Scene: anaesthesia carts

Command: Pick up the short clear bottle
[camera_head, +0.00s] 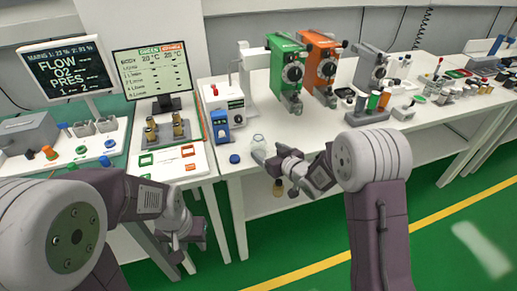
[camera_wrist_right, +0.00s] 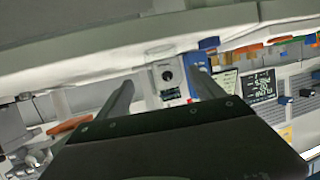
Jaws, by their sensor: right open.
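A short clear bottle (camera_head: 258,142) stands on the white table near its front edge, beside a blue cap. My right gripper (camera_head: 266,163) is just in front of it and to its right, with its jaws apart. In the right wrist view, the two dark fingers of this gripper (camera_wrist_right: 163,92) are spread, with no object clearly held between them. I cannot clearly make out the bottle in that view. My left gripper (camera_head: 178,240) hangs low in front of the left table, and its fingers are too small to judge.
A blue-and-white device (camera_head: 220,126) stands left of the bottle, and the blue cap (camera_head: 235,159) lies near the table edge. Green (camera_head: 287,72) and orange (camera_head: 320,67) vaporizers stand behind. Two monitors (camera_head: 152,70) stand at left.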

